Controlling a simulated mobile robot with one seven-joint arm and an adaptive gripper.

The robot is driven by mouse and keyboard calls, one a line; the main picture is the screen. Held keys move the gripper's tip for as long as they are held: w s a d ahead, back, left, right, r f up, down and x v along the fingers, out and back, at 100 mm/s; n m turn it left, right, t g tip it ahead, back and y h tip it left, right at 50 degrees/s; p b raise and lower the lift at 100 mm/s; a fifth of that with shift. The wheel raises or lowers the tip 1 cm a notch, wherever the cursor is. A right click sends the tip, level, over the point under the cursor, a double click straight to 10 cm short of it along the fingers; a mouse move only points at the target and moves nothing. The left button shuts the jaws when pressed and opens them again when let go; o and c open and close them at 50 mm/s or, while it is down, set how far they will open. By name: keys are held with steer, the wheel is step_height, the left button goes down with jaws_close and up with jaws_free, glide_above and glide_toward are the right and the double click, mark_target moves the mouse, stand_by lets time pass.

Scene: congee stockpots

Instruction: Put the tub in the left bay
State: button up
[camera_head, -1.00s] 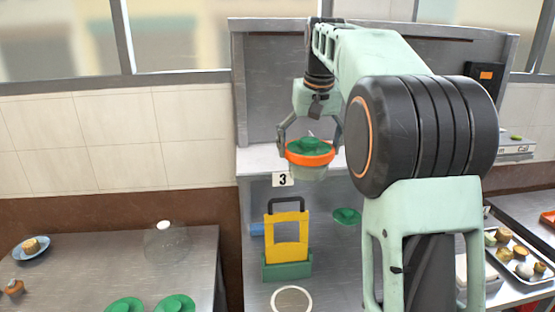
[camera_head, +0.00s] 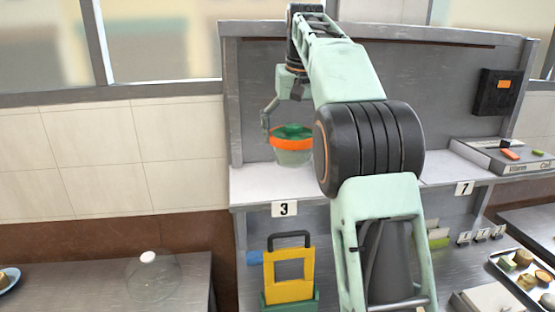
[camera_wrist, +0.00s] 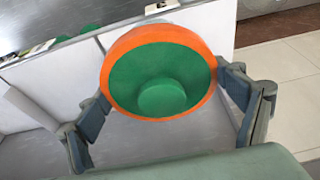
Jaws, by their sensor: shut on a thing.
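The tub (camera_head: 292,155) has a clear body, an orange rim and a green lid with a round knob. My gripper (camera_head: 290,131) is shut on it from both sides and holds it upright in the head view. In the wrist view my gripper (camera_wrist: 167,100) has a finger on each side of the tub (camera_wrist: 160,75). The tub appears over the left part of the pale shelf (camera_head: 252,186), above the number 3 tag (camera_head: 285,209). I cannot tell how high it hangs. My arm hides the shelf's middle and the right finger in the head view.
A yellow stand (camera_head: 290,280) is below the shelf. A clear dome (camera_head: 153,277) sits on the left counter. A food tray (camera_head: 525,275) is at lower right.

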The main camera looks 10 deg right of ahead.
mark_target(280, 128)
steer(key=w+f, duration=0.3)
steer(key=w+a+f+p, duration=0.1)
steer(key=w+f, duration=0.1)
steer(key=f, duration=0.1)
steer(key=w+a+f+p, duration=0.1)
steer(key=w+f, duration=0.2)
steer(key=shift+w+a, duration=0.25)
steer(key=shift+w, duration=0.1)
steer(key=shift+f, duration=0.8)
steer(key=shift+f, duration=0.1)
steer(key=o, duration=1.2)
steer(key=shift+o, duration=0.2)
steer(key=v, duration=1.2)
steer(key=shift+s, duration=0.1)
